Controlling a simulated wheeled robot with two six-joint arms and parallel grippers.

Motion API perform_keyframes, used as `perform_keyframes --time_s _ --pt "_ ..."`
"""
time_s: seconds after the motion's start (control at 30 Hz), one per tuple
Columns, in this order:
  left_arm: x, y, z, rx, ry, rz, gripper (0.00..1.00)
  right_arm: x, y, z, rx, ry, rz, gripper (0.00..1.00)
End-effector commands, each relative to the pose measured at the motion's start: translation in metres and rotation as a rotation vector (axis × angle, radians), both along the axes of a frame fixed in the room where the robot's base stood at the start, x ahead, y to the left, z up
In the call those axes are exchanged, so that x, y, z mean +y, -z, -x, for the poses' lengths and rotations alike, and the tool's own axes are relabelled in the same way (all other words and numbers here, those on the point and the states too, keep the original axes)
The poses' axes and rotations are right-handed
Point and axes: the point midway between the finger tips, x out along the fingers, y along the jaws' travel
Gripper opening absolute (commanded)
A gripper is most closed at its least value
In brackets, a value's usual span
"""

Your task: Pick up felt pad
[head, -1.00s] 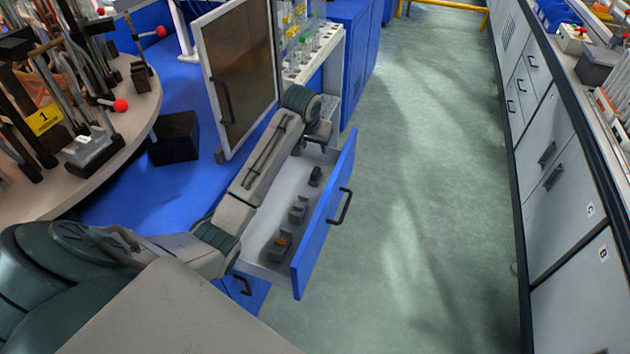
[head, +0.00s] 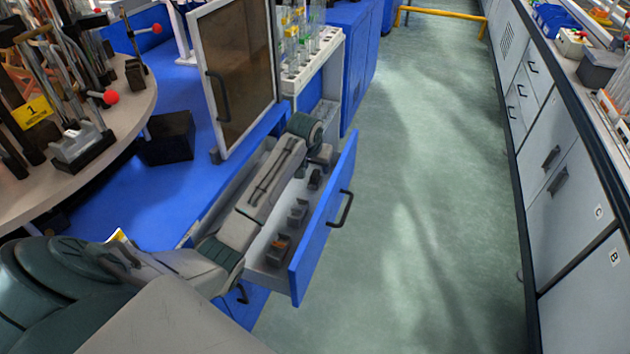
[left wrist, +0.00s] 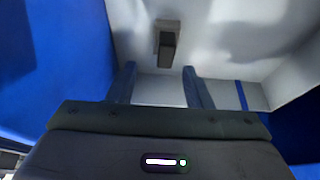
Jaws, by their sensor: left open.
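An open blue-fronted drawer (head: 325,215) holds a row of small dark blocks on grey bases: a far one (head: 315,178), a middle one (head: 298,211) and a near one with an orange mark (head: 278,248). I cannot tell for sure which is the felt pad. My left gripper (head: 322,158) is low at the drawer's far end, by the far block. In the left wrist view its two fingers (left wrist: 160,82) are apart and empty. A dark block on a grey base (left wrist: 167,45) lies beyond the fingertips, between their lines. My right gripper is out of view.
The drawer's blue front with its black handle (head: 341,209) borders the right side of my arm. A framed door (head: 236,75) stands upright behind it, beside a white rack (head: 310,60) of tubes. The green floor (head: 420,200) to the right is clear.

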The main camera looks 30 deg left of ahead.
Motion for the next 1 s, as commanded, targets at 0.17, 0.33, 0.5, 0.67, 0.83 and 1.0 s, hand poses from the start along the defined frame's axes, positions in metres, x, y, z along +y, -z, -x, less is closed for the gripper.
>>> perform_keyframes --time_s 0.17,0.33,0.5,0.67,0.83,1.0 --pt "0.006 0.023 -0.002 0.003 -0.001 0.0 0.45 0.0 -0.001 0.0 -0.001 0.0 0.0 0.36" --pt "0.009 0.045 -0.009 0.002 -0.001 0.002 0.45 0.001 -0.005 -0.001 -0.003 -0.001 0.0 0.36" --pt "0.01 0.051 -0.012 -0.001 0.0 0.001 0.45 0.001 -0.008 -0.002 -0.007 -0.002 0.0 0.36" --pt "0.01 0.05 -0.012 0.0 0.0 0.0 0.43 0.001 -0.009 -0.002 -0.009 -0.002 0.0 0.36" --pt "0.01 0.05 -0.012 0.0 0.0 0.0 0.1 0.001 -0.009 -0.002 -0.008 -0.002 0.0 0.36" --pt "0.01 0.05 -0.012 0.0 0.0 0.0 0.05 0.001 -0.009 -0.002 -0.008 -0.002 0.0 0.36"
